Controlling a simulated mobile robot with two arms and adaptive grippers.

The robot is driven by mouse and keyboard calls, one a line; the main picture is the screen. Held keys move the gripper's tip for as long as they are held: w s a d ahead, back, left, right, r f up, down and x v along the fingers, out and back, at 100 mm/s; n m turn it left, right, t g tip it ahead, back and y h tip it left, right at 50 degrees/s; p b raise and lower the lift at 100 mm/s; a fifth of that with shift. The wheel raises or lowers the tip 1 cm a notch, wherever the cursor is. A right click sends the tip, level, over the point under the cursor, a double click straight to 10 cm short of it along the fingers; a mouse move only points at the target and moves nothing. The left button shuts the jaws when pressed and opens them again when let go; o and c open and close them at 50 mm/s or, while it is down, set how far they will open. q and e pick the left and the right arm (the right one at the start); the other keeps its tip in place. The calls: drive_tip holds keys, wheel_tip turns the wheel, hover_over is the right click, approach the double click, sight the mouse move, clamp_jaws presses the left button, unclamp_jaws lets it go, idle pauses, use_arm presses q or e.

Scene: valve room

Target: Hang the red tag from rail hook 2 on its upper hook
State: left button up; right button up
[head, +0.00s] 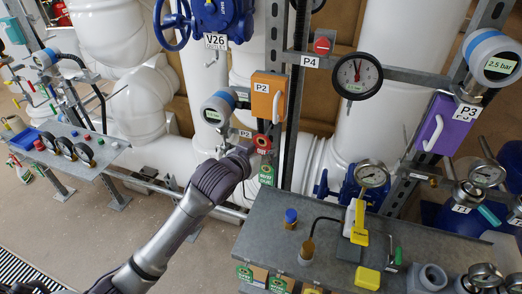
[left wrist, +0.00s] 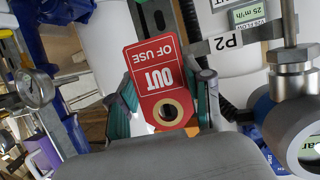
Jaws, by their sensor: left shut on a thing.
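My left gripper (head: 246,152) is shut on the red tag (head: 262,143) just below the orange box P2 (head: 268,97) on the upright post. In the left wrist view the red tag (left wrist: 158,75) reads OUT OF USE, upside down, with its ringed hole toward the palm. The left gripper's fingers (left wrist: 166,108) are on either side of it. A green tag (head: 266,174) hangs on the post just below the red one. I cannot make out the upper hook, or whether the tag touches it. My right gripper is not in view.
A grey metal table (head: 262,225) stands at the lower right, with gauges, a yellow-handled tool (head: 358,222) and a yellow block (head: 367,278) on it. Tags hang along its front edge, one green (head: 245,273). A round gauge (head: 216,108) and white pipes crowd the post.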

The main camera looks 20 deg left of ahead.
use_arm(q)
drive_tip(key=shift+w, duration=0.45)
idle(0.5)
drive_tip(key=shift+p, duration=0.65)
drive_tip(key=shift+w, duration=0.15)
idle(0.4)
drive_tip(key=shift+w, duration=0.75)
drive_tip(key=shift+w, duration=0.35)
drive_tip(key=shift+w, duration=0.25)
drive_tip(key=shift+f, duration=0.5)
idle(0.5)
